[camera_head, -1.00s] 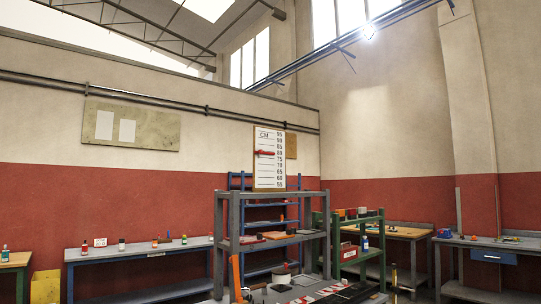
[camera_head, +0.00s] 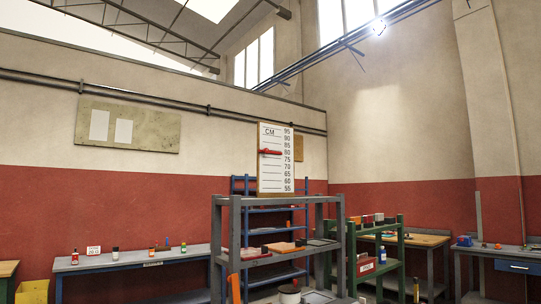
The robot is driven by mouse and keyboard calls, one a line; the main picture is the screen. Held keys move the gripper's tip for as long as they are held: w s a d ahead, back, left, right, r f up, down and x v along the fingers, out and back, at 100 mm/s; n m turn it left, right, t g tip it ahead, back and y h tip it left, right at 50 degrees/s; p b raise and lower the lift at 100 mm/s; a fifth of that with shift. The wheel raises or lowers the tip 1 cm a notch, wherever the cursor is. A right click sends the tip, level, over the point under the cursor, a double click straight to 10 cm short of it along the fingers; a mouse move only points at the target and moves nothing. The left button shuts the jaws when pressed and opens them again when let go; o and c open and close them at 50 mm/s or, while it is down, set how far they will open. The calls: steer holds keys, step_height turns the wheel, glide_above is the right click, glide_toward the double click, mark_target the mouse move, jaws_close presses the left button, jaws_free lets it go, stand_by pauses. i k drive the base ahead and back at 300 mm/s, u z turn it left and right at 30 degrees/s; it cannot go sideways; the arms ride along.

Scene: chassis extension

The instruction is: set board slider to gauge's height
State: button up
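The white board (camera_head: 275,180) with a wooden frame is marked CM and numbered from 55 at the bottom to 95 at the top. It stands upright just above the top of a grey shelf rack. The red slider (camera_head: 270,152) lies across the board's left part, level with about the 80 mark. I cannot make out a gauge for certain in this view. My gripper is not in view.
The grey shelf rack (camera_head: 234,201) stands ahead, with a blue rack (camera_head: 237,184) behind and a green rack (camera_head: 400,242) at its right. A blue workbench (camera_head: 130,263) with bottles is at left; another bench (camera_head: 500,249) is at far right. The floor is out of view.

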mark_target(265, 150)
steer(key=u, duration=0.1)
steer(key=i, duration=0.95)
steer(key=u, duration=0.35)
